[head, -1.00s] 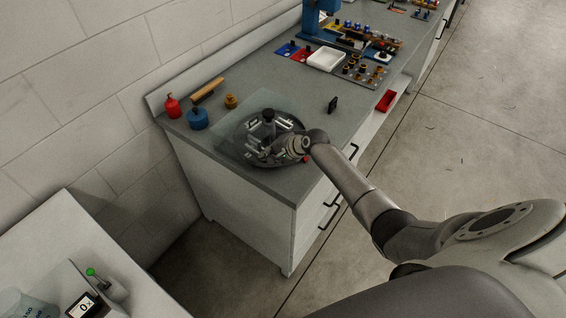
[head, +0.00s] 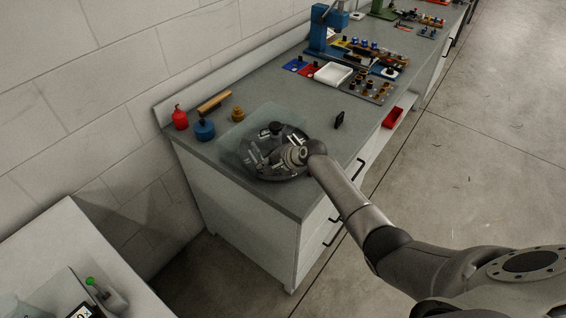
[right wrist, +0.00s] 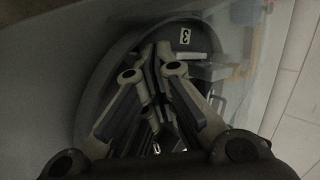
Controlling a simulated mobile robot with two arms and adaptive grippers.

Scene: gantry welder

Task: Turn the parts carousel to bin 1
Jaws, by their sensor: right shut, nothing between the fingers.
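The parts carousel (head: 262,172) is a dark round tray with pale dividers and a dark centre knob (head: 276,128), near the front corner of the grey bench. My right gripper (head: 264,163) is shut and empty, low over the carousel's front part. In the right wrist view, its fingers (right wrist: 154,72) come together inside the carousel's dark rim (right wrist: 88,98). Whether they touch a divider I cannot tell. A white label with the number 3 (right wrist: 185,36) shows beyond the fingertips. No label for bin 1 can be read. My left gripper is not in view.
A clear panel (head: 238,142) stands at the carousel's left side. A red can (head: 180,118), a blue container (head: 204,130) and a brass-coloured part (head: 238,114) stand behind it. A small black upright piece (head: 339,120) is to the right. A white tray (head: 333,74) lies farther back.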

